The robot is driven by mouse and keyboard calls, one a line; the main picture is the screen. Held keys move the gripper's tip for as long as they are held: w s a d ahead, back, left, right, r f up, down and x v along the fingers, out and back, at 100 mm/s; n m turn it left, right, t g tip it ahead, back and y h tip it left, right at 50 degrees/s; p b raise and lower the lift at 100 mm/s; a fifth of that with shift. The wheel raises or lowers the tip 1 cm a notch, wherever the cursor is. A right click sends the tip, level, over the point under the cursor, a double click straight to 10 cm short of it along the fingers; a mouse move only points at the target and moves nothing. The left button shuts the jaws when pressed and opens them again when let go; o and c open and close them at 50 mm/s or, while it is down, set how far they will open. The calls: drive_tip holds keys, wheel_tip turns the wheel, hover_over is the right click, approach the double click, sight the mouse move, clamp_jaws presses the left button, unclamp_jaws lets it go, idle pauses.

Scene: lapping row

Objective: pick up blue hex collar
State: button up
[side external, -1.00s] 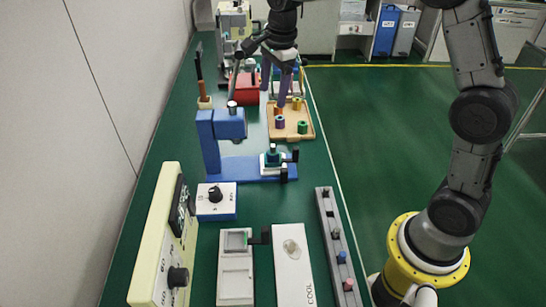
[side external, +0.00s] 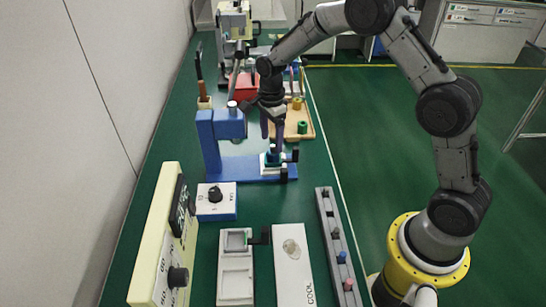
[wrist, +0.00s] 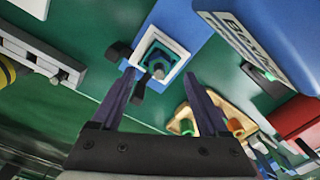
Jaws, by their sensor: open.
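The blue hex collar (wrist: 155,56) sits on a square white block on the blue stand (side external: 238,168), as the wrist view shows. In the side view the collar (side external: 271,158) is small and partly behind my fingers. A thin dark upright part rises close to it. My gripper (side external: 273,142) is open and points down just above the collar. In the wrist view the two fingers of my gripper (wrist: 160,74) are spread, with the collar beyond and between their tips. Nothing is held.
A wooden tray (side external: 309,115) with coloured spools stands behind the stand. The stand's blue upright (side external: 208,140) and overhanging head (side external: 232,122) rise left of my gripper. A grey rail (side external: 336,245) with several knobs and a white COOL box (side external: 292,275) lie nearer the camera.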

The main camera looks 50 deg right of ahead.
sight(273, 145)
drive_tip(key=f, duration=0.5)
drive_tip(key=shift+s+d, duration=0.1)
drive_tip(key=shift+d, duration=0.1)
clamp_jaws()
